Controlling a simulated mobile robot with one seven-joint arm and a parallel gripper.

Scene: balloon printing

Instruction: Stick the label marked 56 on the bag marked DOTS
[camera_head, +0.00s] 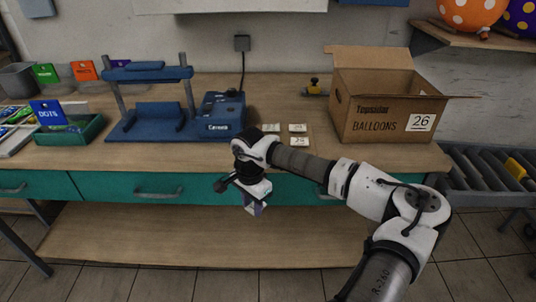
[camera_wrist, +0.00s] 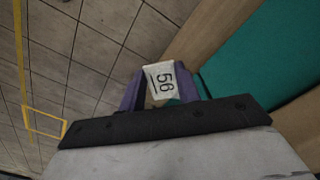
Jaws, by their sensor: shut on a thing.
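The label marked 56 (camera_wrist: 163,80) is a small white card with black print. It sits between the two purple fingers of my gripper (camera_wrist: 160,92), which is shut on it. In the head view my gripper (camera_head: 256,208) hangs in front of the table's teal drawers, below the tabletop edge. The label is too small to make out there. The blue piece marked DOTS (camera_head: 48,112) stands upright at the left of the tabletop, at the green tray (camera_head: 85,134), well to the left of my gripper. The bag's lower part is partly hidden by the tray.
Several small white labels (camera_head: 297,127) lie on the tabletop (camera_head: 345,152). A blue machine (camera_head: 220,116) with a blue stand (camera_head: 150,122) is at left centre. An open cardboard box marked BALLOONS (camera_head: 385,117) stands at right. A roller conveyor (camera_head: 490,175) is beyond the table's right end.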

